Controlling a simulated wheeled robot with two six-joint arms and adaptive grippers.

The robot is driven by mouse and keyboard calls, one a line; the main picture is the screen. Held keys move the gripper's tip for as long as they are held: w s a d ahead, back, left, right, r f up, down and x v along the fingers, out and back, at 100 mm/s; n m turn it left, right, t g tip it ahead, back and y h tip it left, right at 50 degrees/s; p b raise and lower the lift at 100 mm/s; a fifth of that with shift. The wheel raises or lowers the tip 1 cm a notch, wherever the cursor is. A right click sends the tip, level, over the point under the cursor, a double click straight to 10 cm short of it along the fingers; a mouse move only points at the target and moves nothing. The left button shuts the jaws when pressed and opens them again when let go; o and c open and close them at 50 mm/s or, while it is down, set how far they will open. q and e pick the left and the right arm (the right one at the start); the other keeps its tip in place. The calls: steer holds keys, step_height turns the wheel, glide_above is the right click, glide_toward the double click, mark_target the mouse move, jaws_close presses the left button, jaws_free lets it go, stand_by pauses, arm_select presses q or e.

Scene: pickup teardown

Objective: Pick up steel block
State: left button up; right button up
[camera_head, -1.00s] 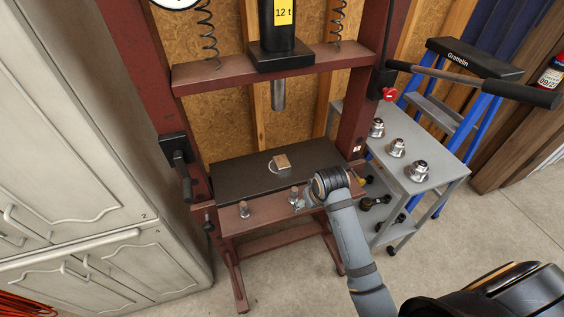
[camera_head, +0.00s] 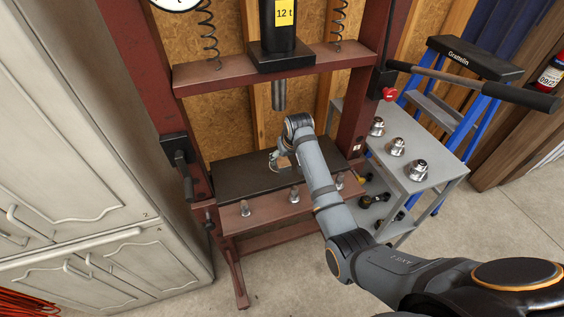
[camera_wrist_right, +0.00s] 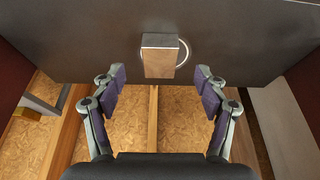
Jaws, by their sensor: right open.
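The steel block (camera_wrist_right: 160,58) is a small block with a brownish face. It sits on the dark press plate (camera_wrist_right: 75,45), beside or over a pale ring, in the right wrist view. In the head view the block (camera_head: 284,162) shows only in part behind my right arm. My right gripper (camera_wrist_right: 160,88) is open in the right wrist view, with its two fingers apart on either side of the block's near end and nothing between their pads. In the head view my right gripper (camera_head: 280,160) is just above the plate at the block, partly hidden. My left gripper is not in view.
The red press frame (camera_head: 365,115) stands around the plate, with the ram (camera_head: 279,95) above it. Bolts (camera_head: 294,194) stand on the front beam. A grey cart (camera_head: 430,182) with metal fittings is at right; pale cabinets (camera_head: 75,130) are at left.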

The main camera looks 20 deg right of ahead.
mark_target(282, 160)
steer(key=shift+w+r, duration=0.1)
steer(key=shift+w, duration=0.7)
steer(key=x, duration=0.5)
steer(key=shift+w, duration=0.1)
steer(key=shift+c, duration=0.2)
jaws_close()
